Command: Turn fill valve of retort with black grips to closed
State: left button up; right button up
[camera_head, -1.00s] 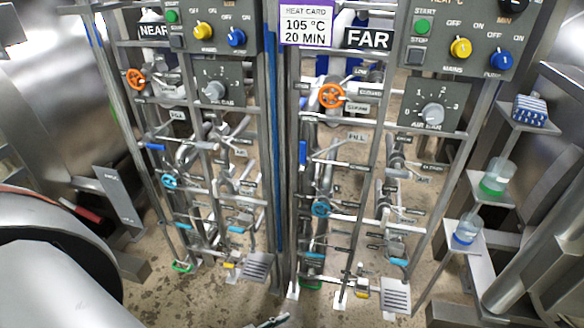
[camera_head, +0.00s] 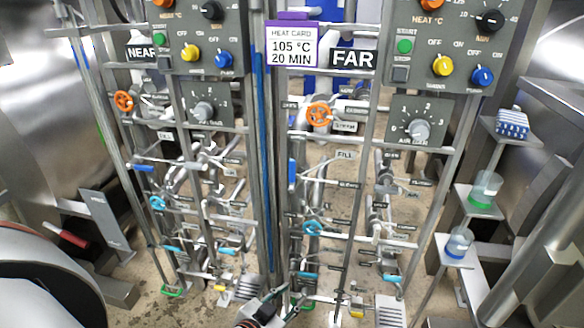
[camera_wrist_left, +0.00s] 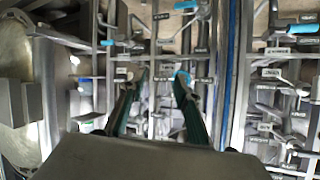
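The far panel has a FILL label (camera_head: 345,155) beside pipes, with a blue lever (camera_head: 291,172) hanging upright to its left. The near panel's matching blue lever (camera_head: 143,167) lies roughly level. Light-blue handwheels sit lower on the near panel (camera_head: 157,203) and the far panel (camera_head: 313,228). My left gripper (camera_head: 284,304) is at the bottom centre, in front of the panels. In the left wrist view its fingers (camera_wrist_left: 157,88) are apart and empty, with pipework beyond. Black grips cannot be made out. My right gripper is out of view.
A red-gripped handle (camera_head: 73,238) shows at the left by a steel vessel. Orange handwheels (camera_head: 123,101) (camera_head: 319,114) sit above. A heat card (camera_head: 291,46) hangs between the panels. Shelves at right hold a green-bottomed beaker (camera_head: 485,188) and a blue-bottomed one (camera_head: 459,242).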

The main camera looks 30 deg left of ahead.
pick_arm(q)
jog(key=w+a+r+n+t+y, duration=0.2)
jog(key=w+a+r, duration=0.2)
jog(key=w+r, duration=0.7)
jog(key=n+t+y, duration=0.2)
jog(key=n+y, duration=0.2)
send_near(292, 164)
jog(key=w, duration=0.3)
jog(key=x, duration=0.5)
jog(key=a+x, duration=0.1)
jog(key=x, duration=0.2)
jog(key=shift+s+d+b, duration=0.1)
jog(key=shift+s+b, duration=0.1)
jog(key=shift+b, duration=0.1)
grip_shut()
